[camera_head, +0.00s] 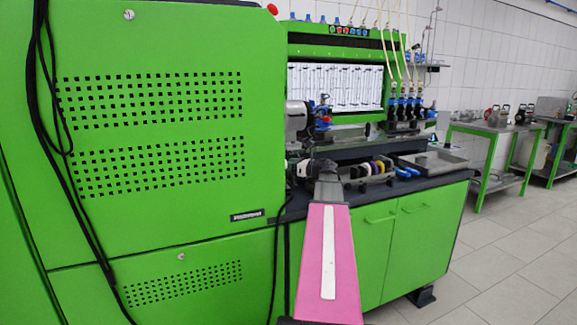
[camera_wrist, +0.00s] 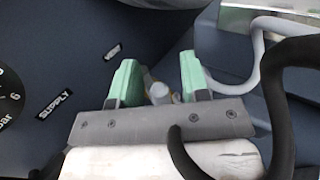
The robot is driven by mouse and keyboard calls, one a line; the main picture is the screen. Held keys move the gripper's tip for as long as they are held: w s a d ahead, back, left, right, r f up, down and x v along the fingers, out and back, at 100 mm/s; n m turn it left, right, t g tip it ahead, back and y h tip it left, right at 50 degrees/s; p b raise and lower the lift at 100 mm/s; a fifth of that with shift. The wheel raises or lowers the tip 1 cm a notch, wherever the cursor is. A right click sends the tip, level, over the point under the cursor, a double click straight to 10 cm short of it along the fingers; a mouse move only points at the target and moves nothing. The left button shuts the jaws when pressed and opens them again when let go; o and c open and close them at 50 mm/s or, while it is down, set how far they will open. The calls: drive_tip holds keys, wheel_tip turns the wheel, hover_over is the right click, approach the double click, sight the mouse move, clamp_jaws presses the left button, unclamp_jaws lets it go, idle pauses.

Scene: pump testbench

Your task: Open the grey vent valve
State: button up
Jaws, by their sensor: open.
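My gripper (camera_wrist: 155,82) shows in the wrist view with two green fingers spread apart. Between and beyond them is a small grey fitting with a yellowish part (camera_wrist: 158,94), mostly hidden by the gripper's body. It may be the grey vent valve, but I cannot tell for sure, and its handle position is not visible. No contact between the fingers and the fitting can be made out. In the head view my pink arm reaches to the bench top, and the gripper end is small there. I cannot pick out the vent valve in that view.
A dark panel carries a "SUPPLY" label (camera_wrist: 55,104), a small unreadable label (camera_wrist: 112,51) and a gauge (camera_wrist: 6,97) at the left edge. A grey hose (camera_wrist: 256,50) and a black cable (camera_wrist: 278,105) run at the right. The green testbench (camera_head: 160,40) fills the head view's left.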

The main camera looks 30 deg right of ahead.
drive_tip(key=shift+w+a, duration=0.2)
drive_tip(key=shift+w, duration=0.1)
clamp_jaws()
drive_tip(key=shift+w+d+n+g+y, duration=0.15)
drive_tip(key=shift+w+n+g+y, duration=0.15)
drive_tip(key=shift+n+g+y, duration=0.45)
unclamp_jaws()
drive_tip(key=v, duration=0.7)
drive_tip(key=shift+s, duration=0.25)
